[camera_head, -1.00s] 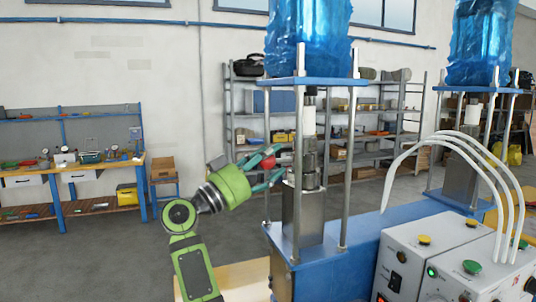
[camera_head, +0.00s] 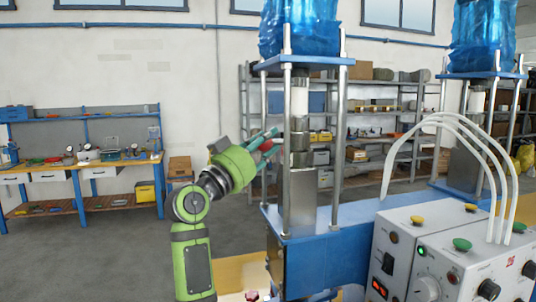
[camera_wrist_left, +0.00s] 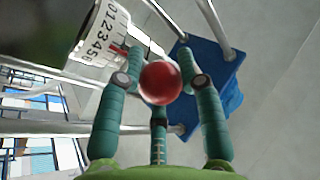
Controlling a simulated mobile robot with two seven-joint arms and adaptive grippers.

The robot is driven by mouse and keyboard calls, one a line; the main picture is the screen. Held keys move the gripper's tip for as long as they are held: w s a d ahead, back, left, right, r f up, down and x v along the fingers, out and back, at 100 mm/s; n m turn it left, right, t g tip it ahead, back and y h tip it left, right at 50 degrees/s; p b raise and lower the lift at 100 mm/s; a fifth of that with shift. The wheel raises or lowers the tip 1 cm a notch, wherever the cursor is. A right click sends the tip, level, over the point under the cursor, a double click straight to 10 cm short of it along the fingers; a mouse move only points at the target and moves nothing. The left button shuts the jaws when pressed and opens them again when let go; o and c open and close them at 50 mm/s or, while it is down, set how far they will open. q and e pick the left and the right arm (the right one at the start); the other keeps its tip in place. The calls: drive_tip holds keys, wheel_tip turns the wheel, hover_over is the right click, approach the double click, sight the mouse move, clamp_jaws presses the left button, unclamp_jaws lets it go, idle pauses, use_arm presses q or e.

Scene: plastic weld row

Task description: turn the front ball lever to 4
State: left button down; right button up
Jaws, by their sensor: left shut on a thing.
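The lever's red ball (camera_head: 266,146) shows beside the front press column (camera_head: 301,150) in the head view. My left gripper (camera_head: 267,143) reaches it from the left, its teal fingers closed around the ball. In the left wrist view the ball (camera_wrist_left: 160,82) sits between the fingers of the gripper (camera_wrist_left: 160,88). A white numbered scale ring (camera_wrist_left: 103,35) is at the upper left, with a red pointer (camera_wrist_left: 119,49) at its edge. I cannot tell exactly which number the pointer meets. The lever's arm is mostly hidden. My right gripper is not in view.
Metal posts (camera_head: 337,150) and a blue top plate (camera_head: 304,63) frame the press close to my gripper. A grey control box (camera_head: 435,250) with white hoses (camera_head: 455,122) stands at the right. A workbench (camera_head: 88,166) is farther back left.

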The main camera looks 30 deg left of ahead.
use_arm(q)
drive_tip(key=y, duration=0.1)
drive_tip(key=n+y, duration=0.1)
drive_tip(key=y, duration=0.1)
drive_tip(key=shift+s+d+r+n+t+p, duration=0.2)
drive_tip(key=shift+s+d+n+t+p, duration=0.1)
drive_tip(key=shift+t+p, duration=0.1)
drive_tip(key=shift+s+d+y, duration=0.1)
drive_tip(key=shift+d+y, duration=0.1)
drive_tip(key=shift+y, duration=0.2)
drive_tip(key=shift+a+n, duration=0.15)
drive_tip(key=shift+n, duration=0.15)
drive_tip(key=c, duration=0.8)
unclamp_jaws()
drive_tip(key=shift+s, duration=0.1)
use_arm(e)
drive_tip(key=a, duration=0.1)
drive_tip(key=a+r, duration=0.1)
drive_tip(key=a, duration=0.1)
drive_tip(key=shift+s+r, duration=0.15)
